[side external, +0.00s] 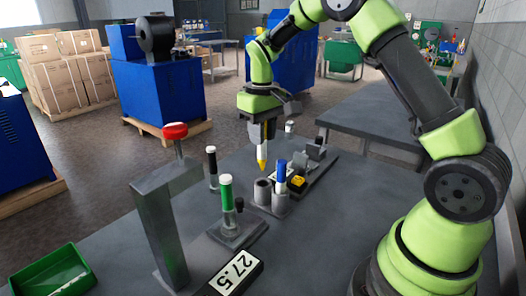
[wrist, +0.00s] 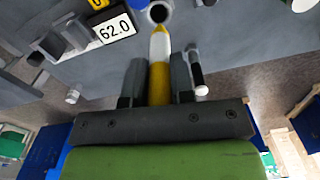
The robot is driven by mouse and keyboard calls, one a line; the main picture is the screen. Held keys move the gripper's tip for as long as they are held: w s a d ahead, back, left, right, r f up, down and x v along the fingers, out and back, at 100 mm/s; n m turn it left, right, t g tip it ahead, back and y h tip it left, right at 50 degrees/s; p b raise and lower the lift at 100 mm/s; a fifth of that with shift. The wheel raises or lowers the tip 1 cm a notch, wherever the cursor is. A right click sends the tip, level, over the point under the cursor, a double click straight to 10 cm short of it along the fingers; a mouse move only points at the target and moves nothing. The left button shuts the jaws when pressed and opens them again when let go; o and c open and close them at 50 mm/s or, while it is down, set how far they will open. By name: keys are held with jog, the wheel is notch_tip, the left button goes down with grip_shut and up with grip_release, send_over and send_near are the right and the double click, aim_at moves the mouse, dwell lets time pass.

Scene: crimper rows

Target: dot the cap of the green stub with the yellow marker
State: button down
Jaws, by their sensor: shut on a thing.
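My gripper (side external: 263,135) is shut on the yellow marker (side external: 262,157), which points tip down just above an open grey tube (side external: 263,192). In the wrist view my gripper (wrist: 157,80) clamps the yellow marker (wrist: 158,62), its tip in line with the dark mouth of the tube (wrist: 158,12). The green stub (side external: 227,194) stands upright on a grey base plate, left and forward of the marker, apart from it. Its white cap (side external: 225,179) faces up. I cannot make out the green stub in the wrist view.
A blue marker (side external: 281,176) stands in a tube beside the open one. A black, white-capped stub (side external: 212,167) stands behind the green one. A grey post with a red knob (side external: 174,131), a 27.5 display (side external: 236,274) and a green tray (side external: 53,274) lie leftward and forward.

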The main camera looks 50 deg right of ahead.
jog(key=s+a+r, duration=0.1)
jog(key=a+r, duration=0.2)
jog(key=a, duration=0.3)
jog(key=a+r, duration=0.4)
jog(key=a, duration=0.3)
jog(key=shift+s+a, duration=0.15)
jog(key=shift+s, duration=0.2)
jog(key=shift+f, duration=0.5)
dwell(0.9)
dwell(0.5)
notch_tip(320, 180, up, 7)
dwell(0.6)
jog(key=shift+f, duration=0.1)
dwell(0.4)
